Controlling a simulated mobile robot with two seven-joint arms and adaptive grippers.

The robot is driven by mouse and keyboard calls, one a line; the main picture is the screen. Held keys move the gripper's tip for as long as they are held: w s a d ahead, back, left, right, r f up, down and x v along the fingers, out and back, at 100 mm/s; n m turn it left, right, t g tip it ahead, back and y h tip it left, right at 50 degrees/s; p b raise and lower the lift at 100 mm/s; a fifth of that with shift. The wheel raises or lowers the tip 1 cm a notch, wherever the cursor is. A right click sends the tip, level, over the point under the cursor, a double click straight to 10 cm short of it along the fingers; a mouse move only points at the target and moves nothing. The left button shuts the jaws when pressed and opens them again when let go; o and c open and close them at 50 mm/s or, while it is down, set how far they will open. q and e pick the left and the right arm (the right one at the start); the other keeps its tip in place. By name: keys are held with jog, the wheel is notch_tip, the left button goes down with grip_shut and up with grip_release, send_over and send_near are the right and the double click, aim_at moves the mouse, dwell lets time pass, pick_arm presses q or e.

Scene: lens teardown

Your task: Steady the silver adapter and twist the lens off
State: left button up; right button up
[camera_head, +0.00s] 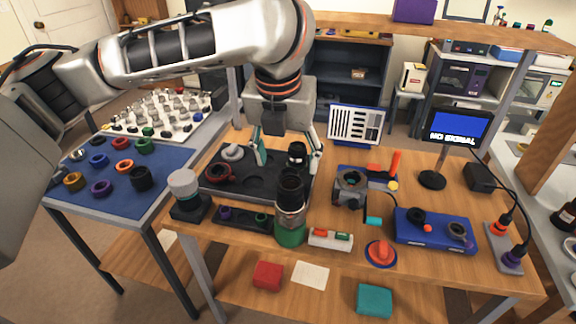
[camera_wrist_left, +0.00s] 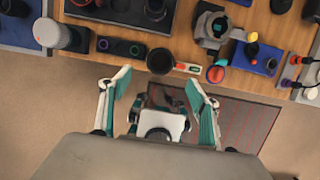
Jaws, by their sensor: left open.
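The black lens (camera_head: 290,188) stands upright near the front edge of the wooden table. Below it is the silver adapter (camera_head: 290,222), on a green round base (camera_head: 290,238). In the left wrist view the lens (camera_wrist_left: 160,61) shows end-on as a dark round shape and hides the adapter. My left gripper (camera_head: 287,163) is open and empty, fingers pointing down, above and behind the lens in the head view. In the left wrist view its fingertips (camera_wrist_left: 158,82) lie apart on either side of the lens's line, short of it.
A dark tray (camera_head: 213,191) with parts lies behind the lens. A blue mat (camera_head: 115,188) with coloured rings lies left.

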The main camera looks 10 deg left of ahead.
aim_at(290, 184)
pick_arm(q)
jog(key=x, duration=1.1)
jog(key=shift+w+f, duration=0.1)
jog(key=shift+f, duration=0.3)
